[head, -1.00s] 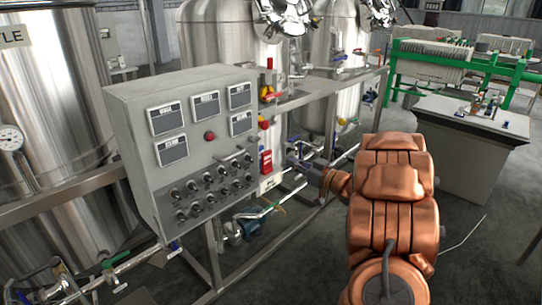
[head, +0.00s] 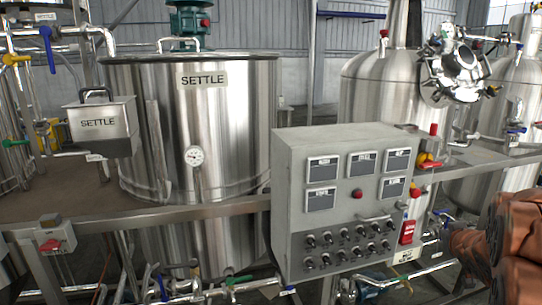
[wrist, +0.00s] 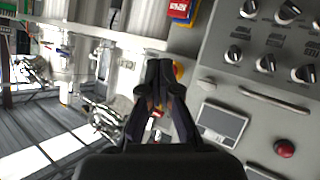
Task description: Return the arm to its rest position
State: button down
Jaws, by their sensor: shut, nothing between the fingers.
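My gripper (wrist: 160,75) shows in the wrist view as black fingers in the lower middle, closed together and empty. It is beside the grey control panel (wrist: 219,85), which fills the right of that view; I cannot tell the exact gap. In the head view my copper-coloured arm is cut off at the lower right edge, and the gripper itself does not show clearly there. The control panel (head: 284,200) stands left of the arm, with labelled displays, a red button (head: 357,194) and rows of black knobs.
A steel tank marked SETTLE (head: 240,130) stands behind the panel, with a small SETTLE box (head: 100,140) at left. More tanks (head: 385,85) stand at right. A steel rail (head: 200,210) crosses in front. Pipes and valves run low below the panel.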

jog(key=s+a+f+g+y+p, duration=0.1)
jog(key=s+a+g, duration=0.6)
jog(key=s+a, duration=0.8)
jog(key=s+a+f+g+y+p, duration=0.1)
jog(key=s+a+g, duration=0.5)
jog(key=s+a, duration=1)
jog(key=s+f+y, duration=0.1)
jog(key=s+y, duration=0.1)
jog(key=s, duration=0.6)
jog(key=shift+s+a+g+p, duration=0.15)
jog(key=shift+s+g+p, duration=0.15)
jog(key=shift+g, duration=0.1)
